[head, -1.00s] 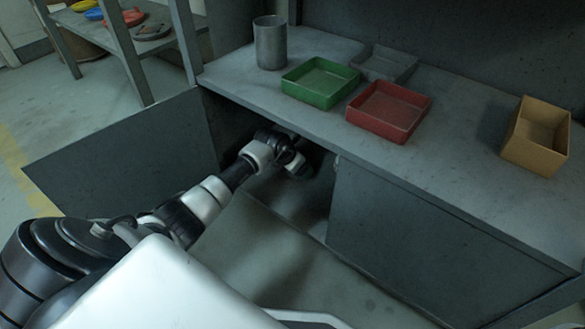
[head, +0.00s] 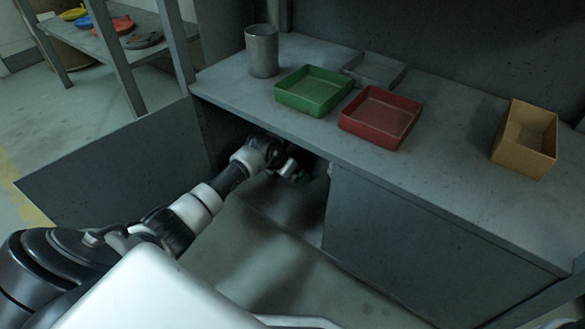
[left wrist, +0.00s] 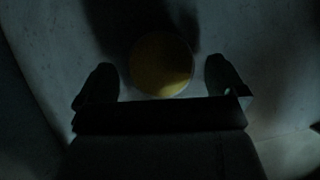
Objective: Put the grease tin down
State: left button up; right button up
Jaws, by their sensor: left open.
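The grease tin appears as a round, dull yellow top (left wrist: 161,64) in the dark left wrist view, on a pale surface. My left gripper (head: 294,172) reaches into the open, shadowed cabinet under the bench in the head view. In the left wrist view its two dark fingers stand wide apart, one on each side of the tin, with gaps visible between. The tin is hidden in the head view. My right gripper is not in view.
The bench top (head: 440,165) above the arm holds a grey cup (head: 262,52), a green tray (head: 312,98), a red tray (head: 378,125), a grey tray (head: 373,68) and a cardboard box (head: 520,150). The cabinet's open door (head: 110,165) is left of the arm.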

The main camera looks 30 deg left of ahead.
pick_arm(q)
jog(key=p+v, duration=0.7)
jog(key=v, duration=0.3)
jog(key=shift+r, duration=0.35)
jog(key=shift+s, duration=0.2)
